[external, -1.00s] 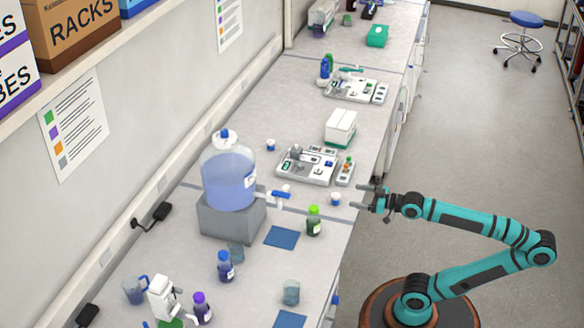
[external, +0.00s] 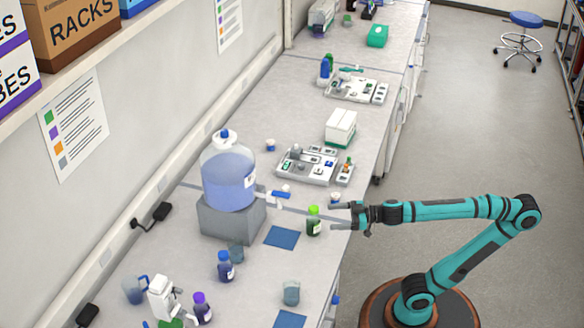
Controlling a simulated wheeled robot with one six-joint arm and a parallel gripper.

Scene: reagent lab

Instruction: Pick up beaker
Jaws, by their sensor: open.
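A clear bluish beaker (external: 291,293) stands upright on the bench near the front, just above a blue mat at the bottom edge. A second beaker-like glass (external: 236,252) stands beside the grey block under the big carboy. A handled blue jug (external: 134,290) stands at the lower left. My gripper (external: 336,217) is open and empty at the bench's right edge, just right of the green-capped bottle (external: 314,221). It is apart from the beakers, above and to the right of the front one.
The large carboy (external: 229,178) sits on a grey block (external: 226,222) with its blue tap pointing right. A blue mat (external: 282,237) lies in front of it. A blue bottle (external: 225,267) and a purple-capped bottle (external: 201,309) stand nearby. A tray of small items (external: 308,178) lies farther back.

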